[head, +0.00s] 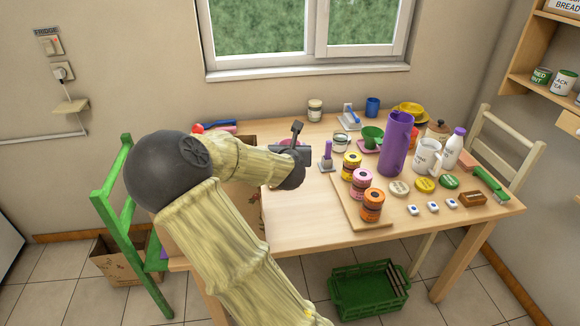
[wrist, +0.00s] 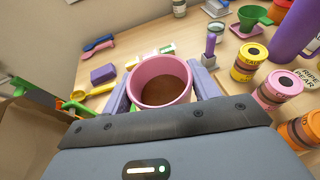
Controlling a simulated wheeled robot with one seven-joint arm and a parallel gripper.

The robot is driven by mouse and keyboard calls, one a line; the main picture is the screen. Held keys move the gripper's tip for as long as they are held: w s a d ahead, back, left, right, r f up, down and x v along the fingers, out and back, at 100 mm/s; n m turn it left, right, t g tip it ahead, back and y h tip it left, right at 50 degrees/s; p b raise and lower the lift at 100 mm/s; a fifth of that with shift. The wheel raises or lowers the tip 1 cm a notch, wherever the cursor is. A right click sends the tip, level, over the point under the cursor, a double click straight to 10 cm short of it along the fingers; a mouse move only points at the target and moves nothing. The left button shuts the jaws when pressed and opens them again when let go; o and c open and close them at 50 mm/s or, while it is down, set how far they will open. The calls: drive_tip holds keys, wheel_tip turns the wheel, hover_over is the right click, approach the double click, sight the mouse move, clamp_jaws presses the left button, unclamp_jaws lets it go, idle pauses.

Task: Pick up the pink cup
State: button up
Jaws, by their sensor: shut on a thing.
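The pink cup (wrist: 163,82) is between the two fingers of my gripper (wrist: 161,90) in the wrist view, one finger on each side of it. The gripper is shut on it. The cup's mouth faces the camera and its inside looks brown. In the head view only a bit of pink rim (head: 290,142) shows behind my gripper (head: 295,153), and the rest is hidden. I cannot tell whether the cup's base touches the table.
A tall purple cylinder (head: 396,145), a green funnel (head: 371,137) and several labelled jars on a wooden board (head: 343,205) stand to the right. A purple-handled tool (head: 327,155) is close by. A paper bag (wrist: 28,125) is at left. The table's front middle (head: 300,235) is clear.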

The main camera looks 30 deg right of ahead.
wheel_tip(320, 180, up, 12)
drive_tip(key=p, duration=0.1)
drive_tip(key=shift+p, duration=0.35)
drive_tip(key=shift+a, duration=0.1)
